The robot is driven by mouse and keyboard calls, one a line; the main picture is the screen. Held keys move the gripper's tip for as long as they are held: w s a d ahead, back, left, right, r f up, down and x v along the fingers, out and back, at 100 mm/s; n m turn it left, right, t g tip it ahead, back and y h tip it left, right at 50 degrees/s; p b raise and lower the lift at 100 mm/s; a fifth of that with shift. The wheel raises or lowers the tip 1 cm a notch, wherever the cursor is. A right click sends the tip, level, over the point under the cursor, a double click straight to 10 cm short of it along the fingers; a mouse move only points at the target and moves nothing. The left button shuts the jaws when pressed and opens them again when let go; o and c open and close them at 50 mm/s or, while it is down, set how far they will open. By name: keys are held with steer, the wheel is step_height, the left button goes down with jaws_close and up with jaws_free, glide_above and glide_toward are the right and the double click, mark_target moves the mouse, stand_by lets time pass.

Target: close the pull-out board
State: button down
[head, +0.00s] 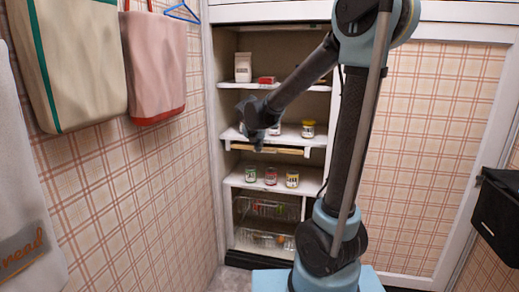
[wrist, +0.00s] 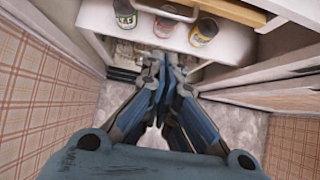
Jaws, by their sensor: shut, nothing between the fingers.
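The pull-out board (head: 278,150) shows as a thin wood-coloured front edge just under the middle white shelf of the cupboard. I cannot tell how far it stands out. A wood-coloured strip (wrist: 238,10) at the top right of the wrist view looks like part of it. My gripper (head: 258,147) is shut and empty, in front of the left part of the board in the head view. I cannot tell whether it touches it. In the wrist view my gripper (wrist: 164,62) points toward the cupboard, its closed fingers near the front of a lower white shelf (wrist: 232,48).
The lower shelf carries several jars, one with a yellow label (head: 292,178). A yellow-lidded jar (head: 308,129) stands on the middle shelf. Wire baskets (head: 265,240) are below. Cloth bags (head: 157,65) hang on the left wall. A black box (head: 499,215) is at right.

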mark_target(265, 149)
steer(key=w+r+x, duration=0.1)
steer(key=x, duration=1)
steer(key=shift+w+d, duration=0.3)
steer(key=shift+w, duration=0.3)
steer(key=w, duration=0.2)
steer(key=w+d, duration=0.1)
steer(key=w, duration=0.2)
steer(key=shift+d, duration=0.15)
